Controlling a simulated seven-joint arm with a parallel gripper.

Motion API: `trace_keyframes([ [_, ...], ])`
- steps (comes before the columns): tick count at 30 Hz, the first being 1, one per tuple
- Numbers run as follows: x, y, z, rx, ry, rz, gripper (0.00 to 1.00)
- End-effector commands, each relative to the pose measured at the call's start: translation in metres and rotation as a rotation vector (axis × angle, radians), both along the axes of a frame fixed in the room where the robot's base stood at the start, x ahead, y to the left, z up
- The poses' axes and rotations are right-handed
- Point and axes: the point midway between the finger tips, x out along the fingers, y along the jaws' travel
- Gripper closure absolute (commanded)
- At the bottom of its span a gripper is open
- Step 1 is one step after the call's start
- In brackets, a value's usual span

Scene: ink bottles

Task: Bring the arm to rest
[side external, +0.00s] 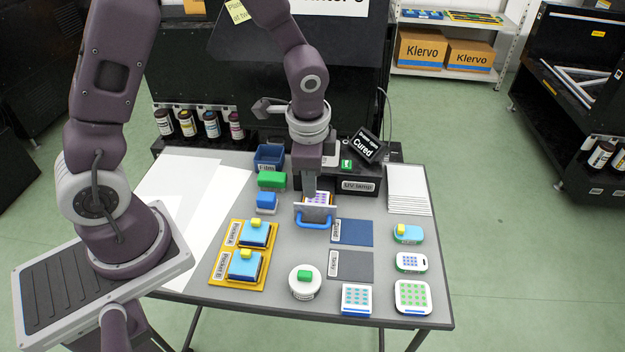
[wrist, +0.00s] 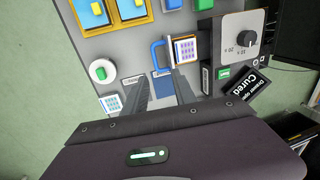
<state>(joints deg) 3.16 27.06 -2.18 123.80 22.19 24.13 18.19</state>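My gripper (side external: 310,188) hangs above the pulled-out drawer of the UV lamp (side external: 345,185). In the wrist view my two dark fingers (wrist: 163,77) stand apart with nothing visible between them but the table and a blue mat. The drawer (side external: 315,213) has a blue handle (side external: 313,224), and a small piece with a dotted pattern (side external: 320,198) lies in it. That piece also shows in the wrist view (wrist: 185,49), beside the blue handle (wrist: 155,55). Contact between my fingers and the drawer cannot be told in the side view.
A display (side external: 368,145) reads "Cured". A blue mat (side external: 352,233) and a grey mat (side external: 350,265) are bare. A yellow tray (side external: 222,276) with blue pads stands left, a round white pot (side external: 305,290) in front, and several patterned pieces (side external: 412,297) right. A blue bin (side external: 268,155) stands behind.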

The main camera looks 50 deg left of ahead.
Motion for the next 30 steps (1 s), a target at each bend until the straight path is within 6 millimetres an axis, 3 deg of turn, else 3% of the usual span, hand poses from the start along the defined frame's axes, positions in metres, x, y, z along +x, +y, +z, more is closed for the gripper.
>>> trace_keyframes([
  [2, -0.004, 0.003, 0.026, -0.006, -0.043, 0.056, 0.67],
  [5, -0.027, 0.008, 0.085, -0.036, -0.135, 0.201, 0.67],
  [6, -0.042, 0.009, 0.108, -0.057, -0.173, 0.269, 0.67],
  [9, -0.086, 0.009, 0.153, -0.132, -0.261, 0.432, 0.67],
  [12, -0.129, 0.004, 0.178, -0.218, -0.327, 0.559, 0.67],
  [15, -0.16, -0.002, 0.188, -0.291, -0.369, 0.64, 0.67],
  [18, -0.177, -0.007, 0.191, -0.336, -0.389, 0.68, 0.67],
  [30, -0.182, -0.008, 0.192, -0.35, -0.393, 0.693, 0.67],
])
